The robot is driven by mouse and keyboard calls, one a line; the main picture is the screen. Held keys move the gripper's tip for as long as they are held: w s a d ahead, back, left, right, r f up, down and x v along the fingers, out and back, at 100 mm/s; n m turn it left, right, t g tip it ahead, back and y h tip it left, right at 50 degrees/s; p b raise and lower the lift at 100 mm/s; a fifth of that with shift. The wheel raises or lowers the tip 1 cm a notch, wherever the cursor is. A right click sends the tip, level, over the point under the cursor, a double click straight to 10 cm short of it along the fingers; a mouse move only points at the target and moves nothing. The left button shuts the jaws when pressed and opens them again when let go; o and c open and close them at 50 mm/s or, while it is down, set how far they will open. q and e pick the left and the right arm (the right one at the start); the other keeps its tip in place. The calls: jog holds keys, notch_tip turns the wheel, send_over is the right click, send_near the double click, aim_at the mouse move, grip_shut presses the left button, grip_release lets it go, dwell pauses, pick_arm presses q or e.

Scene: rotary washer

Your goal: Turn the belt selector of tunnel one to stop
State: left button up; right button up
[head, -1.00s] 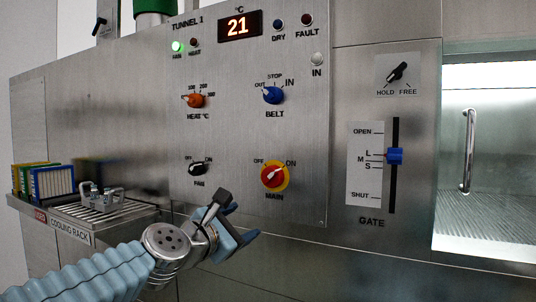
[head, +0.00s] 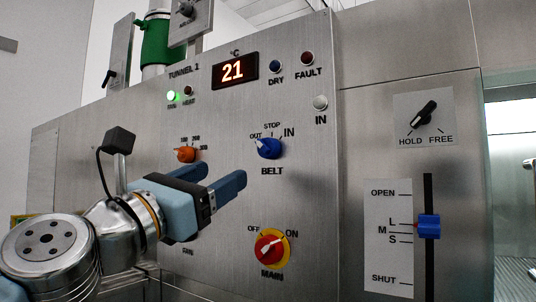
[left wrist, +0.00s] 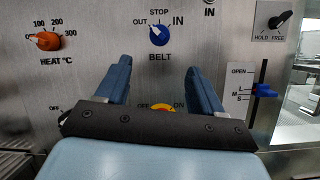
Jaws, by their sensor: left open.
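The belt selector (head: 269,148) is a blue round knob labelled BELT on the tunnel 1 panel, with OUT, STOP and IN marked above it. Its white pointer is turned to the upper left, toward OUT. In the left wrist view the belt selector (left wrist: 159,34) lies ahead, between and beyond the fingertips. My left gripper (head: 222,174) is open and empty, its blue fingers pointing at the panel a little below and left of the knob, apart from it. The left wrist view shows both fingers (left wrist: 158,66) spread wide. My right gripper is not seen.
The orange heat knob (head: 186,154) is left of the belt knob, and the red and yellow main switch (head: 271,248) is below it. The blue gate lever (head: 428,227) and the black hold/free switch (head: 424,113) are at right. The fan knob is hidden behind my arm.

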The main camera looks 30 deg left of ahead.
aim_at(262, 151)
pick_arm(q)
jog(key=p+x, duration=0.2)
jog(key=x, duration=1.1)
jog(key=shift+a+f+p, duration=0.1)
jog(key=shift+p, duration=0.3)
jog(key=c, duration=1)
